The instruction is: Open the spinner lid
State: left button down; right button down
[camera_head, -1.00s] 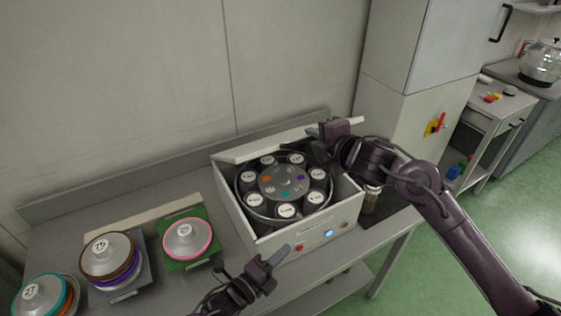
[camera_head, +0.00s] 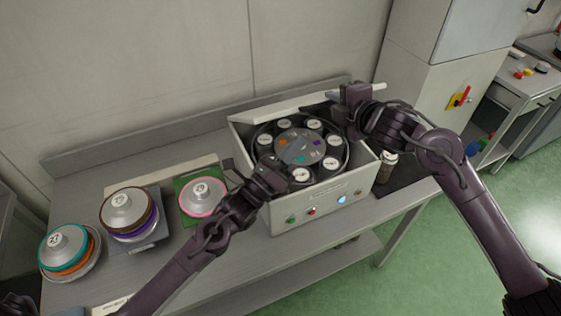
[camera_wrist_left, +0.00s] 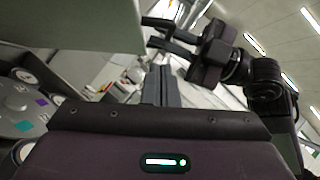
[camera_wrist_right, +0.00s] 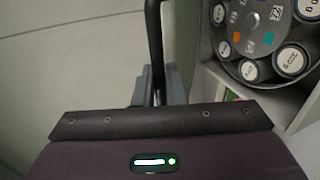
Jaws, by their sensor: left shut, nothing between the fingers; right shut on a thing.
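The spinner is a pale box (camera_head: 318,208) with a round rotor (camera_head: 300,148) holding several white-capped pots. Its pale lid (camera_head: 285,110) is raised along the back, seen nearly edge-on. The lid's pale face seems to fill the upper left of the left wrist view (camera_wrist_left: 70,35). My right gripper (camera_head: 350,97) is at the lid's right end, shut on a dark bar (camera_wrist_right: 153,35) that looks like the lid's handle. It also shows in the left wrist view (camera_wrist_left: 165,35). My left gripper (camera_head: 272,170) is shut and empty over the box's front left, hiding part of the rotor.
Stacked discs with metal hubs stand left of the box: teal (camera_head: 65,245), brown and purple (camera_head: 128,212), and pink (camera_head: 203,196). A small jar (camera_head: 387,165) stands to the right. A wall rises behind the bench; a tall cabinet (camera_head: 425,85) stands at back right.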

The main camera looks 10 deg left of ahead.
pick_arm(q)
jog(key=shift+w+r, duration=1.6)
jog(key=shift+r, duration=0.15)
